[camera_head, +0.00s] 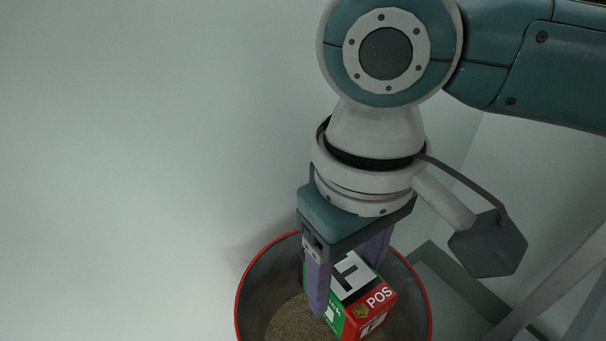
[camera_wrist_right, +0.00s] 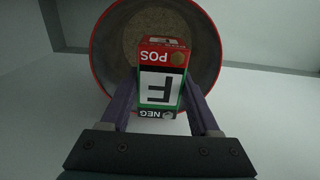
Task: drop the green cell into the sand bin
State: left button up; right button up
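The green cell (camera_head: 351,293) is a box with green sides, a red end marked POS and a white label with a black F. It also shows in the right wrist view (camera_wrist_right: 161,88), with its NEG end nearer the wrist. My right gripper (camera_head: 345,280) points down with its two purple fingers shut on the cell's sides. The sand bin (camera_head: 256,287) is round and dark with a red rim and sand at the bottom. The cell is over the bin's opening; its exact height relative to the rim is hard to tell. My left gripper is out of view.
A grey frame-like structure (camera_head: 458,291) stands right of the bin. A pale diagonal bar (camera_head: 560,283) crosses the lower right. The pale area left of the bin is clear.

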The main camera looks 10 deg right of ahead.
jog(key=o, duration=0.6)
jog(key=shift+c, duration=0.2)
